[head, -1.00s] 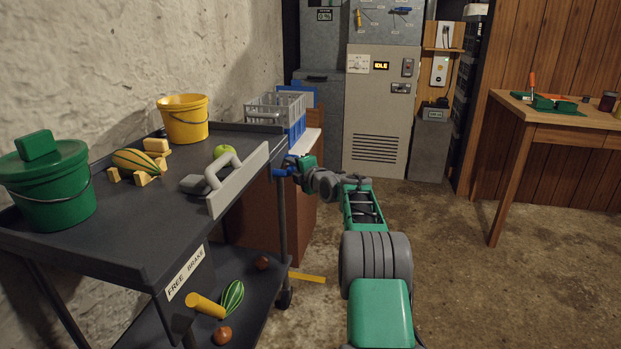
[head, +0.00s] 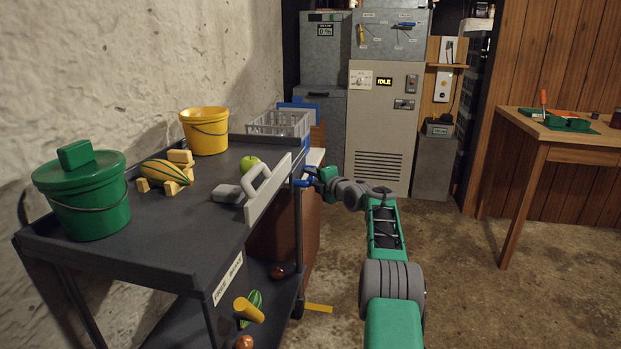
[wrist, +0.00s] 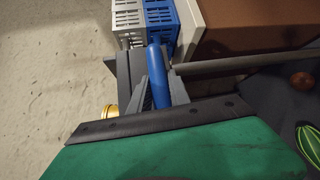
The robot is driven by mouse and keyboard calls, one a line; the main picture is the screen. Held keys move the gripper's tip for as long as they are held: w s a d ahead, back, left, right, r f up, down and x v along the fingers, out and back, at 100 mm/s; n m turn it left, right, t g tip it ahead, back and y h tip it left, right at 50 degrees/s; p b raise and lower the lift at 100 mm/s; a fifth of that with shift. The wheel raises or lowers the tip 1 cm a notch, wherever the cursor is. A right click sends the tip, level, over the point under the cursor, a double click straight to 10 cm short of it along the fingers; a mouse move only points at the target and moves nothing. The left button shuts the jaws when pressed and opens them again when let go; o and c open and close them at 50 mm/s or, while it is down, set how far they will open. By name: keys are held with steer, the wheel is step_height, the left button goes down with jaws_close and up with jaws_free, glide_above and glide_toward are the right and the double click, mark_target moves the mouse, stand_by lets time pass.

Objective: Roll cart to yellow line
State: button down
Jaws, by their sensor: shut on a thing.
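The dark grey cart (head: 165,252) stands along the left wall, with a label on its near end reading FREE and BRAKE. My gripper (head: 312,178) is at the cart's far right corner. It is shut on a blue bar-like handle (wrist: 160,75), seen between the fingers in the wrist view. The yellow line (head: 319,308) is a short strip on the floor, just right of the cart's far right caster (head: 298,311). The rest of the line, if any, is hidden behind the cart.
On the cart are a lidded green bucket (head: 92,207), a yellow bucket (head: 205,133), a striped squash (head: 165,173) and a green apple (head: 250,163). A wooden table (head: 570,152) is right; floor between is clear.

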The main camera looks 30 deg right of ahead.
steer(key=c, duration=1.2)
jaws_free()
steer(key=shift+c, duration=0.2)
steer(key=s+r+p, duration=0.1)
steer(key=s, duration=0.6)
steer(key=shift+s+d, duration=0.35)
